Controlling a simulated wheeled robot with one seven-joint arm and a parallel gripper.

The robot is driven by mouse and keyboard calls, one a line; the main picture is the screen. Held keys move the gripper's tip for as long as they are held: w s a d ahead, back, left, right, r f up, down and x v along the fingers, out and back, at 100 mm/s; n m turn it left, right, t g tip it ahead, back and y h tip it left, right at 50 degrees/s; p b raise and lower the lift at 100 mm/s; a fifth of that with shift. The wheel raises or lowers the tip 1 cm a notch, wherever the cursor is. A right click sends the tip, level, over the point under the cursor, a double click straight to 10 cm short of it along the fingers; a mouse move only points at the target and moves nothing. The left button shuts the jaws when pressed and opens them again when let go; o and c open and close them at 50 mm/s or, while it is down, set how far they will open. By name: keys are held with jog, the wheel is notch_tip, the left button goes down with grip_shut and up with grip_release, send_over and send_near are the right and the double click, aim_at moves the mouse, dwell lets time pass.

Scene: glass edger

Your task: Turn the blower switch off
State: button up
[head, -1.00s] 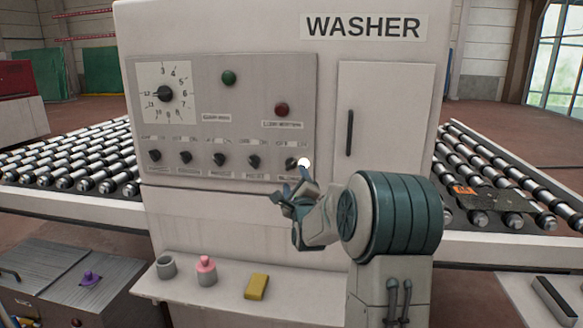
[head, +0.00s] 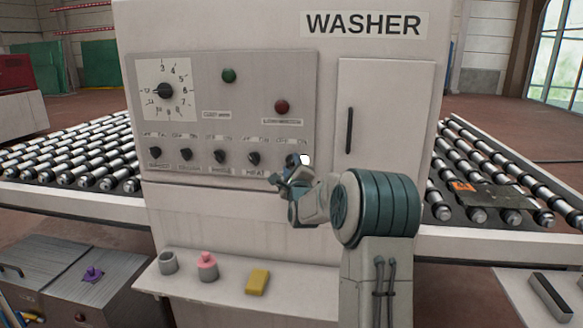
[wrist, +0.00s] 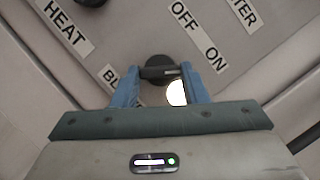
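The blower switch is the rightmost dark knob (head: 291,160) in the lower row on the washer's control panel (head: 255,78). In the wrist view the knob (wrist: 159,70) has a dark bar lying across the picture. OFF and ON labels are above it to the right. A label starting with "BL" is partly hidden by my left finger. My gripper (wrist: 160,84) is open, with one blue finger at each end of the bar. I cannot tell whether they touch it. In the head view my gripper (head: 284,184) is just below the knob and partly covers it.
A white round spot (head: 305,160) shows beside the knob. The heat knob (head: 254,158) is close on the left, with more knobs beyond. A cabinet door with a black handle (head: 349,130) is right. A shelf below holds a yellow sponge (head: 257,282) and a pink-topped bottle (head: 207,266).

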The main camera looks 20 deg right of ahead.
jog(key=shift+n+y+b, duration=0.3)
jog(key=shift+n, duration=0.1)
jog(key=n, duration=0.2)
jog(key=n+g+b, duration=0.1)
jog(key=n, duration=0.1)
jog(key=n+g+y, duration=0.1)
jog(key=n, duration=0.1)
jog(key=shift+d+r+b, duration=0.1)
jog(key=shift+r+b, duration=0.15)
jog(key=shift+b, duration=0.1)
jog(key=n, duration=0.2)
jog(key=n+g, duration=0.1)
jog(key=shift+r+n+g, duration=0.15)
jog(key=shift+n+g, duration=0.15)
jog(key=shift+n, duration=0.1)
jog(key=shift+n+g+b, duration=0.4)
jog(key=shift+n+g, duration=0.2)
jog(key=shift+n, duration=0.6)
jog(key=shift+r, duration=0.15)
jog(key=o, duration=1)
jog(key=shift+c, duration=0.2)
